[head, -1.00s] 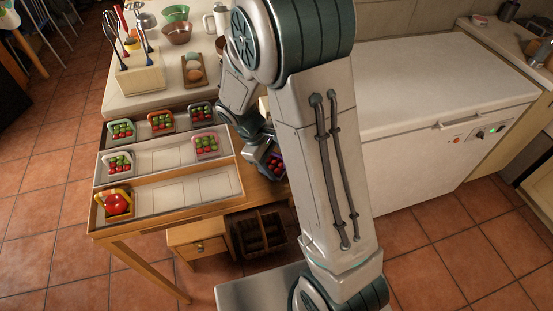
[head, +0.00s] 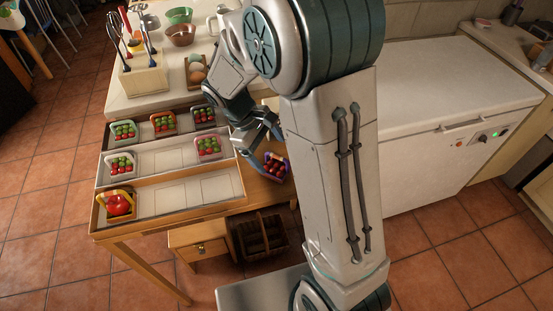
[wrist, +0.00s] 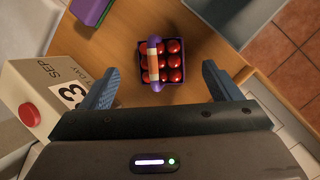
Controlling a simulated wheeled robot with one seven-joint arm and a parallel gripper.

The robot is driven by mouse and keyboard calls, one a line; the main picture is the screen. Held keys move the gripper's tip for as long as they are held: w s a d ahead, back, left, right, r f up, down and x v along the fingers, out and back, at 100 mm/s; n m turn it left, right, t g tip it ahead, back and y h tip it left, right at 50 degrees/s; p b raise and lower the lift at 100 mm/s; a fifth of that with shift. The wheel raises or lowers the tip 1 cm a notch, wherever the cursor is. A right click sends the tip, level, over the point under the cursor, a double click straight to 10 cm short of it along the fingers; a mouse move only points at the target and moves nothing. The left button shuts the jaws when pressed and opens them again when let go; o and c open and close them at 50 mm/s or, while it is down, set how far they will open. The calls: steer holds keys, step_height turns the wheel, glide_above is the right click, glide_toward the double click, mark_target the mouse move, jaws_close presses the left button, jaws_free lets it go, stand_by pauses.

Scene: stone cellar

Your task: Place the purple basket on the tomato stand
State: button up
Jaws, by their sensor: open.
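The purple basket (head: 275,167) holds red tomatoes and stands on the wooden table to the right of the tomato stand (head: 190,190). In the wrist view the basket (wrist: 153,63) shows its raised handle with an orange-and-white middle, ahead of the fingertips and roughly centred between them. My gripper (head: 268,137) is open and empty, above and close to the basket; it also shows in the wrist view (wrist: 160,82). The stepped stand holds baskets of tomatoes: three in the back row, two at the ends of the middle row, and a yellow one (head: 119,204) at the front left.
A calendar block (wrist: 50,100) with a red knob lies close to the left finger in the wrist view. A utensil holder (head: 143,76), an egg tray (head: 197,72) and bowls (head: 180,35) stand on the counter behind. A white chest (head: 430,95) is at the right.

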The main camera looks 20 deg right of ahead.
steer(key=s+v, duration=0.1)
steer(key=v, duration=0.5)
steer(key=s+d+r+m+t+y, duration=0.2)
steer(key=s+m, duration=0.2)
steer(key=s, duration=0.3)
steer(key=s+d+r+m+t+y, duration=0.2)
steer(key=s+r+m, duration=0.1)
steer(key=s, duration=0.4)
steer(key=shift+s+d+m+t+y, duration=0.15)
steer(key=shift+d+m+t+y, duration=0.2)
steer(key=shift+m, duration=0.45)
